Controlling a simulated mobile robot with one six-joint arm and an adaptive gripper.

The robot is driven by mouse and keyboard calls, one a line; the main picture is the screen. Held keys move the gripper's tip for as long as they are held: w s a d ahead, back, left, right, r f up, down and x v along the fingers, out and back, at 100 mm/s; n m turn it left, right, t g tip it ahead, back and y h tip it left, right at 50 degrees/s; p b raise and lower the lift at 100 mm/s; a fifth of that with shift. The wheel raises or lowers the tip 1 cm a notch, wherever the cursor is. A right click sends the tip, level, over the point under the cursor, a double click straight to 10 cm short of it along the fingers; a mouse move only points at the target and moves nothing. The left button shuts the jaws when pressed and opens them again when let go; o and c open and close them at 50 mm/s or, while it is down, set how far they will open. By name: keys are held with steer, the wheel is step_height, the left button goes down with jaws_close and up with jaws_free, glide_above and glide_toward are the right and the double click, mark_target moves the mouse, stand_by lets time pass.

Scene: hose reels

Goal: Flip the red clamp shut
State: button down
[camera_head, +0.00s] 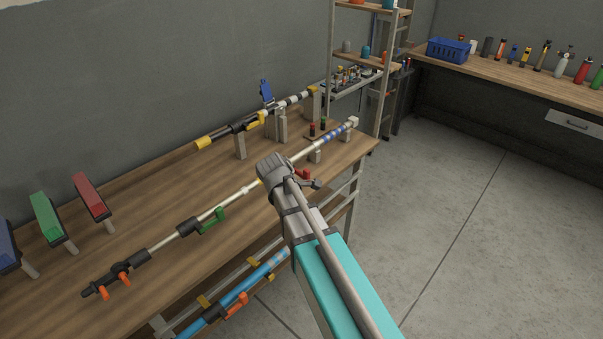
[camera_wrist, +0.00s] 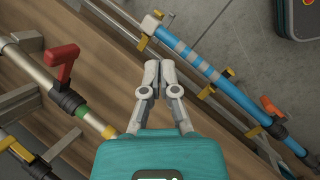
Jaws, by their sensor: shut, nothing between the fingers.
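The red clamp (camera_wrist: 65,60) is a lever that stands out from a dark collar (camera_wrist: 68,100) on a pale pole at the left of the wrist view. In the head view the red clamp (camera_head: 303,174) shows just beside the end of my arm, partly hidden by it. My gripper (camera_wrist: 152,66) is shut and empty in the wrist view. Its fingertips are to the right of the red clamp and apart from it. In the head view my wrist hides part of the pale pole (camera_head: 234,202).
A green lever (camera_head: 212,222) and orange levers (camera_head: 122,280) sit along the pale pole. A yellow-tipped pole (camera_head: 221,136) lies behind. A blue pole (camera_wrist: 215,80) with an orange lever lies below the bench edge. Bare bench (camera_head: 170,190) lies between the front and rear poles.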

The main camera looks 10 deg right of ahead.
mark_target(305, 176)
steer(key=w+a+r+n+t+h, duration=0.1)
steer(key=w+a+r+n, duration=0.1)
steer(key=w+a+n, duration=0.1)
steer(key=w+a+r+n+t+h+p, duration=0.1)
steer(key=w+a+r+n, duration=0.1)
steer(key=w+n, duration=0.4)
steer(key=shift+w+a+r+n+h, duration=0.25)
steer(key=shift+a+r+n+h, duration=0.15)
steer(key=shift+a+n, duration=0.25)
steer(key=shift+f, duration=0.1)
steer(key=b+x, duration=0.2)
steer(key=x, duration=0.2)
steer(key=r+b+x, duration=0.1)
steer(key=b+x, duration=0.1)
steer(key=x, duration=0.1)
steer(key=w+d+b+x, duration=0.1)
steer(key=b+x, duration=0.2)
steer(key=x, duration=0.1)
steer(key=shift+w+d, duration=0.15)
steer(key=shift+w, duration=0.05)
steer(key=shift+w+d, duration=0.4)
steer(key=shift+d, duration=0.25)
